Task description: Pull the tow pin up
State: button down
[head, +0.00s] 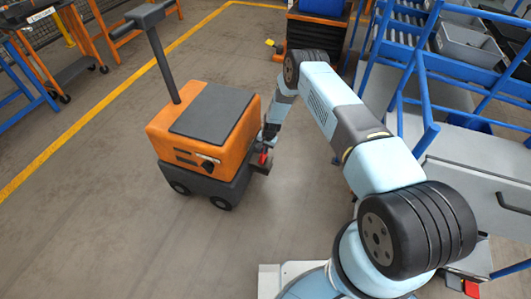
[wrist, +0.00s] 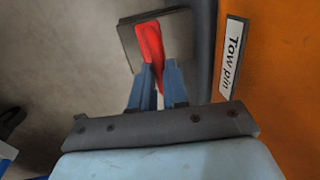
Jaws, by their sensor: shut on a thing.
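The tow pin shows as a red grip (wrist: 149,42) in the wrist view, over a grey metal hitch plate (wrist: 180,38). My gripper (wrist: 152,68) has its two blue fingers shut on the lower end of the red grip. In the head view the red pin (head: 263,158) is a small spot at the right side of the orange tug (head: 205,125), with my gripper (head: 267,142) at it. A white "Tow pin" label (wrist: 232,57) is on the orange body beside it. The pin's shaft is hidden, so I cannot tell how far it is raised.
The tug has a dark upright post with a handle (head: 150,12). A blue rack with grey bins (head: 468,45) stands at the right. A drawer cabinet (head: 480,195) is at the lower right. The floor left of and below the tug is clear, with a yellow line (head: 95,105).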

jog(key=r, duration=0.5)
jog(key=shift+d, duration=0.2)
jog(key=c, duration=1.1)
grip_release()
jog(key=shift+a, duration=0.1)
notch_tip(320, 180, up, 13)
send_over(264, 156)
jog(key=s+d, duration=0.1)
jog(key=d, duration=0.2)
jog(key=shift+a+r, duration=0.1)
jog(key=shift+r, duration=0.1)
jog(key=shift+r, duration=0.1)
